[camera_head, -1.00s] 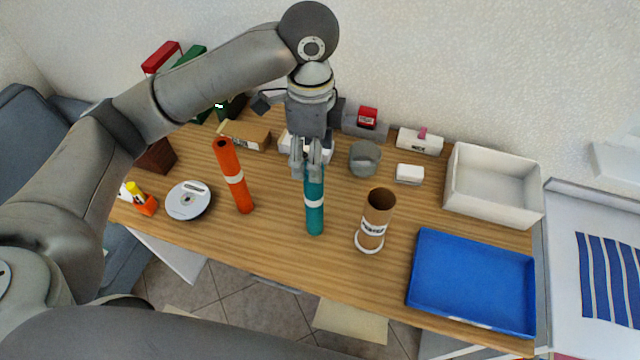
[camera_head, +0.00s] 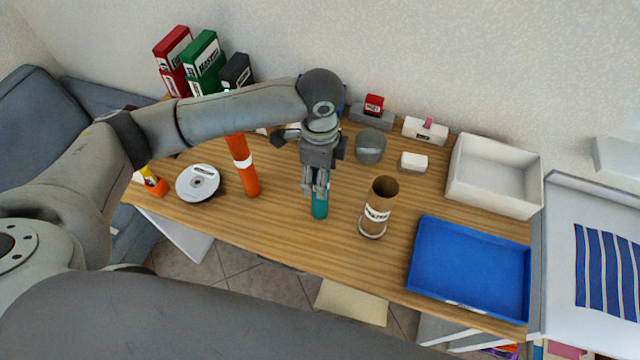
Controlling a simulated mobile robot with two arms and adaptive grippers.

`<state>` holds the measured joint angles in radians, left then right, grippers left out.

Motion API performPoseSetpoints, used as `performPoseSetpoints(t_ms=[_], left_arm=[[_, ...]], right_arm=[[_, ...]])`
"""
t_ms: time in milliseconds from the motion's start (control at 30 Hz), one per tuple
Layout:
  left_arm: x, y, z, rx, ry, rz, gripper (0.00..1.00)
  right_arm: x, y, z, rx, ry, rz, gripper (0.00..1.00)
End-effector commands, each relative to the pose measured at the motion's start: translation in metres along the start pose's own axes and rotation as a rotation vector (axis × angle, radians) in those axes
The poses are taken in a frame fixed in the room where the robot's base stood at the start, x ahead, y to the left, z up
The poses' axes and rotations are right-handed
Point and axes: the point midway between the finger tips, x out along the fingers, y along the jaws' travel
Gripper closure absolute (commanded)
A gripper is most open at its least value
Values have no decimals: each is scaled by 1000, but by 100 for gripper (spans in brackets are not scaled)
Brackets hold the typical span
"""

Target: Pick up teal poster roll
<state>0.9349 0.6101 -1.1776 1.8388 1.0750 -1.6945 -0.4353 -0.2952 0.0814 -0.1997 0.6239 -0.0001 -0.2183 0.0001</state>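The teal poster roll (camera_head: 320,208) stands upright on the wooden desk, left of the cardboard tube. Only its lower part shows; its upper part is hidden behind my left gripper (camera_head: 316,192). My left arm comes in from the left, and its gripper points down over the roll with the fingers around its upper part. The fingers look close to the roll, but I cannot tell whether they press on it. My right gripper is not in view.
An orange roll (camera_head: 243,165) stands to the left, near a disc stack (camera_head: 198,183). A cardboard tube (camera_head: 379,206) stands close on the right. A blue tray (camera_head: 470,268) and a white bin (camera_head: 495,176) fill the right side. Binders (camera_head: 205,62) stand at the back left.

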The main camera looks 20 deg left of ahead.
Motion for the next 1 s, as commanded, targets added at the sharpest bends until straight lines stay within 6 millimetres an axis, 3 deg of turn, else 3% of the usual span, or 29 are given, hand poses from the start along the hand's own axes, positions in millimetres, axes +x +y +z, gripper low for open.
performPoseSetpoints(t_ms=[133,533,833,1000], left_arm=[[0,0,0,0,0,0,40],[0,0,0,0,1,-1,92],[-3,-1,0,0,2,-1,92],[-16,-2,-1,0,2,-3,92]], right_arm=[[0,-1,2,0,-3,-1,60],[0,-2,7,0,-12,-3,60],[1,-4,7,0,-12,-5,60],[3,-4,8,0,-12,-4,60]])
